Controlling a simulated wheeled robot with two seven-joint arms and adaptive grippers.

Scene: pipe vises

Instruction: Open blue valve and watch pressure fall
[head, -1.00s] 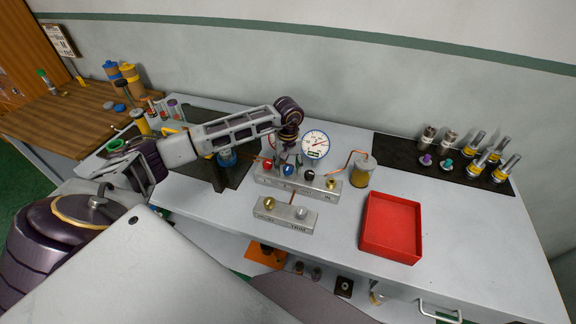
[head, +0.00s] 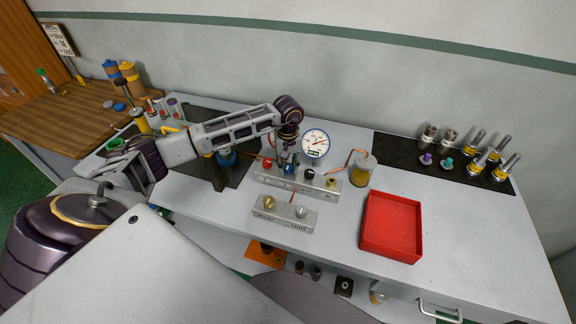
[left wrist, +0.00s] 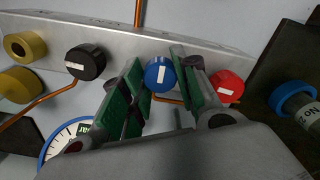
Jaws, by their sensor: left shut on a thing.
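The blue valve knob (left wrist: 159,74) has a white mark and sits on the grey manifold block (left wrist: 110,35). It also shows in the head view (head: 288,169). My left gripper (left wrist: 160,80) reaches down from above, its green-padded fingers on either side of the blue knob, shut on it. In the head view my left gripper (head: 287,160) partly covers the knob. The round pressure gauge (head: 315,142) stands just behind the block, with a white face and a blue rim. Its reading is too small to make out. My right gripper is in neither view.
A red knob (left wrist: 230,84) and a black knob (left wrist: 86,61) flank the blue one closely. A red tray (head: 392,228) lies at front right.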

